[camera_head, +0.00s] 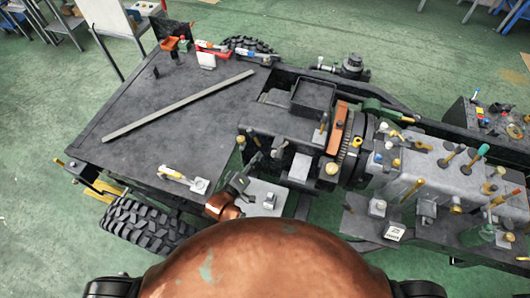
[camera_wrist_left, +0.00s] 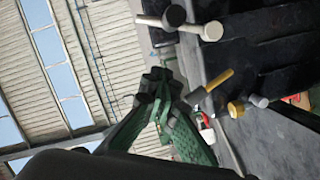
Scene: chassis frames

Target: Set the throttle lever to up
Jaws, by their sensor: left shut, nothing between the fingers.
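My left gripper (camera_head: 247,178) is beside the dark engine housing in the head view, with its copper-coloured wrist below it. In the left wrist view its green fingers (camera_wrist_left: 165,92) are closed together with nothing between them. A lever with a yellow handle (camera_wrist_left: 215,82) stands just right of the fingertips there; I cannot tell whether they touch. A lever with a pale round knob (camera_wrist_left: 210,31) is further up. In the head view, small yellow-tipped levers (camera_head: 241,139) stand by the housing above my gripper. No label shows which one is the throttle lever. My right gripper is out of view.
A dark flat deck (camera_head: 150,155) with a long grey bar (camera_head: 180,105) lies left of my gripper. A white-and-yellow tool (camera_head: 183,178) lies near its edge. A grey block with several coloured levers (camera_head: 425,172) is to the right. Green floor (camera_head: 60,220) is open at the left.

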